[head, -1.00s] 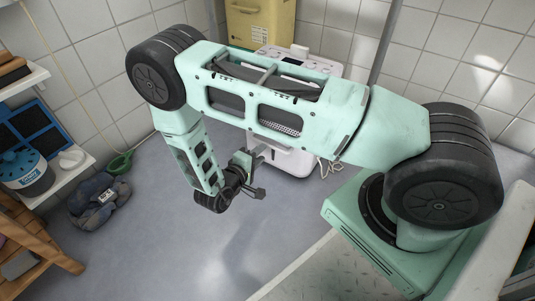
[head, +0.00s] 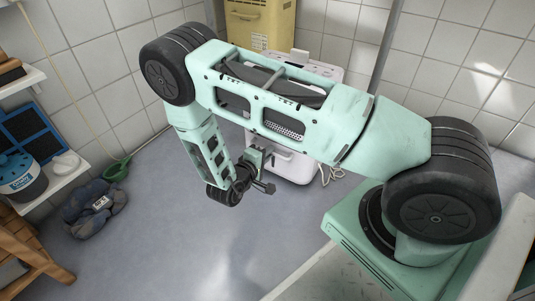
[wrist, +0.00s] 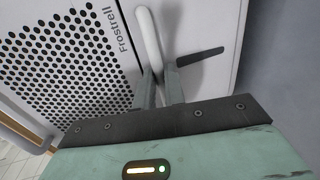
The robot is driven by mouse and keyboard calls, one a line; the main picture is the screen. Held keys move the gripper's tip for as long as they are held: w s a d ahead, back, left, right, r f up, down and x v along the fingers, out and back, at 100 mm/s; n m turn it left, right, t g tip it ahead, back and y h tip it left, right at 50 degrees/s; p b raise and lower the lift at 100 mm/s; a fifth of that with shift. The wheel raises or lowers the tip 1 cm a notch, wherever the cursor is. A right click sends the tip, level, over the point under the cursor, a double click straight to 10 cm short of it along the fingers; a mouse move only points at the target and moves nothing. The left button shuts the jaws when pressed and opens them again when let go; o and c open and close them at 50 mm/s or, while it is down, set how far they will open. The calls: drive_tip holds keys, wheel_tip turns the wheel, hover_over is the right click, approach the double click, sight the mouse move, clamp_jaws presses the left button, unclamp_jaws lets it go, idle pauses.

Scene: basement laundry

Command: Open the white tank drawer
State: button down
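The white dehumidifier-like appliance (head: 318,73) stands on the floor behind my arm. Its lower white front, which looks like the tank drawer (head: 292,166), is partly hidden by my arm and gripper. In the wrist view, a rounded white handle (wrist: 150,38) sticks out from the drawer front (wrist: 200,28), beside a perforated grille and the word "Frostrell". My gripper (head: 264,172) is at the appliance's lower front. In the wrist view, its two fingers (wrist: 160,88) are apart with a narrow gap, and the handle's near end lines up with that gap. I cannot tell whether they touch it.
A yellow cabinet (head: 260,24) stands behind the appliance. A cord (head: 328,176) lies on the floor at its right. A dark blue bundle (head: 93,207) and a green scoop (head: 116,170) lie at the left, near a shelf (head: 62,182). The floor in the middle is clear.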

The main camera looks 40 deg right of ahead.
drive_tip(key=f+p+v, duration=0.1)
drive_tip(key=p+v, duration=0.1)
drive_tip(key=v, duration=0.5)
drive_tip(key=f+p+v, duration=0.2)
drive_tip(key=p+v, duration=0.1)
drive_tip(key=v, duration=0.4)
drive_tip(key=shift+a, duration=0.3)
drive_tip(key=c, duration=1.5)
unclamp_jaws()
drive_tip(key=p+v, duration=0.6)
drive_tip(key=v, duration=1.1)
drive_tip(key=shift+a, duration=0.2)
